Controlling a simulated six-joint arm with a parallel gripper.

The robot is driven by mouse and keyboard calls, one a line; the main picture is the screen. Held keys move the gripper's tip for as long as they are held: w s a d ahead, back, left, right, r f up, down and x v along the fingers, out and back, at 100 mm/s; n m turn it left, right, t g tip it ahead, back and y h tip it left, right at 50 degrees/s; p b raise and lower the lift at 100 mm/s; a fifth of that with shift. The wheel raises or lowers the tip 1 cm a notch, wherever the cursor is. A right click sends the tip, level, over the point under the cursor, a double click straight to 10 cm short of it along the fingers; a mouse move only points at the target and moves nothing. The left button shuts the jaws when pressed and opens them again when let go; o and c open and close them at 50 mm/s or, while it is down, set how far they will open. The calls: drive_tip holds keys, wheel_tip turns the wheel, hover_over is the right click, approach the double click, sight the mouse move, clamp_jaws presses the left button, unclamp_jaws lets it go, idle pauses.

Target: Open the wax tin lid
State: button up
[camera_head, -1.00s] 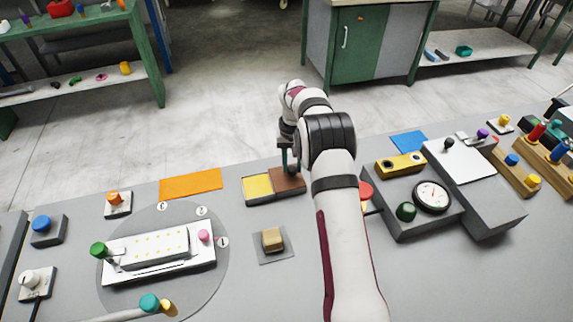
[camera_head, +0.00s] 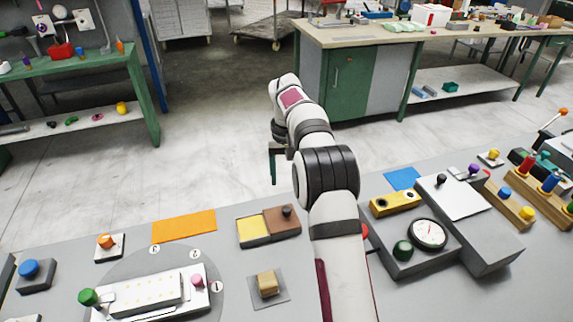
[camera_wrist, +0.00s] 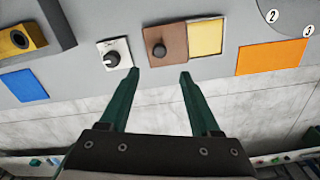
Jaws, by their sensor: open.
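The wax tin (camera_head: 253,244) is a shallow box on the bench. Its left part shows a pale yellow square face, and a brown lid (camera_head: 277,226) with a dark round knob (camera_head: 287,211) covers the right part. In the wrist view the lid (camera_wrist: 176,55) lies left of the yellow face (camera_wrist: 205,39), with the knob (camera_wrist: 158,50) up. My gripper (camera_head: 273,182) is open and empty, raised beyond the bench's back edge. In the wrist view its green fingertips (camera_wrist: 158,74) are apart, just below the lid in the picture and not touching the knob.
A rotary switch on a white plate (camera_wrist: 107,45) sits beside the tin. An orange mat (camera_head: 184,226) lies left of it, a block on a grey pad (camera_head: 284,296) in front. A yellow block (camera_head: 398,198), gauge box (camera_head: 408,262) and blue mat (camera_head: 403,178) stand right.

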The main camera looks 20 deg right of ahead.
wheel_tip(320, 180, up, 5)
drive_tip(key=shift+f, duration=0.15)
drive_tip(key=s+a+r, duration=0.3)
drive_tip(key=s+r, duration=0.1)
drive_tip(key=s, duration=0.4)
drive_tip(key=s+a+r, duration=0.3)
drive_tip(key=s, duration=0.4)
drive_tip(key=s+a+f+m, duration=0.1)
drive_tip(key=s+f, duration=0.1)
drive_tip(key=s, duration=0.6)
drive_tip(key=s+a+f+y, duration=0.1)
drive_tip(key=s+a+f, duration=0.1)
drive_tip(key=s, duration=0.6)
drive_tip(key=s+a+f+m, duration=0.1)
drive_tip(key=s+a+f, duration=0.1)
drive_tip(key=s, duration=0.6)
drive_tip(key=shift+s+f+m+y, duration=0.3)
drive_tip(key=shift+s+f+y, duration=0.05)
drive_tip(key=shift+f+y, duration=0.05)
